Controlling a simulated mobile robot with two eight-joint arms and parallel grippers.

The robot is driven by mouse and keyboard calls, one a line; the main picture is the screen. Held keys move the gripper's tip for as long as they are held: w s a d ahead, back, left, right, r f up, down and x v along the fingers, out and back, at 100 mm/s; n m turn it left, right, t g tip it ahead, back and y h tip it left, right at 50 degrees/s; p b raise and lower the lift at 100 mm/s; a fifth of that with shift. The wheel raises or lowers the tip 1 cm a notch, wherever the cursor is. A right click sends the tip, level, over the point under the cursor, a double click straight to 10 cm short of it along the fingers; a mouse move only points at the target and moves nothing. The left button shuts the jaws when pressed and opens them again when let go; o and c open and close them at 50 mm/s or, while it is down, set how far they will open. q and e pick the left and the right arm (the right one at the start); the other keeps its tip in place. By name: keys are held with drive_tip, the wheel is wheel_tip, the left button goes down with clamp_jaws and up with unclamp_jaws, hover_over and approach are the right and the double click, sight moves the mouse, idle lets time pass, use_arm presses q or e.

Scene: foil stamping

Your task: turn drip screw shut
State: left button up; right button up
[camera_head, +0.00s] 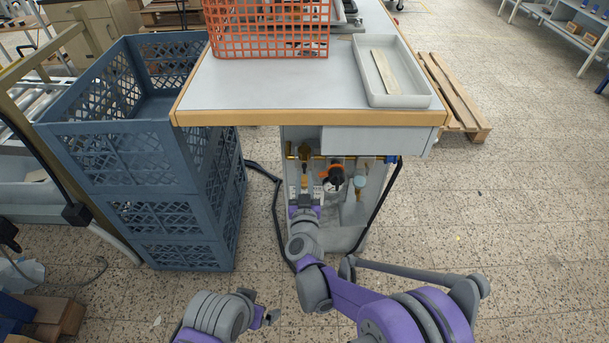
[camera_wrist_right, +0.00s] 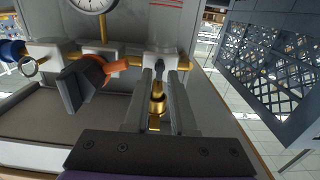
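The drip screw (camera_wrist_right: 157,103) is a small brass fitting below a brass pipe in the right wrist view. In the head view my right gripper (camera_head: 305,188) reaches up into the open front under the bench, and the pinch itself is hidden there. My left gripper (camera_head: 262,309) is low in the head view, empty and away from the bench, with its fingertips apart.
An orange-handled valve (camera_head: 333,175) and a round gauge (camera_wrist_right: 93,3) are close to the screw. Stacked blue crates (camera_head: 150,185) stand left of the bench (camera_head: 300,97). A black hose (camera_head: 279,215) hangs beside the opening.

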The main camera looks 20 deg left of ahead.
drive_tip(key=v, duration=0.9)
drive_tip(key=shift+p, duration=0.3)
drive_tip(key=shift+s+r, duration=0.1)
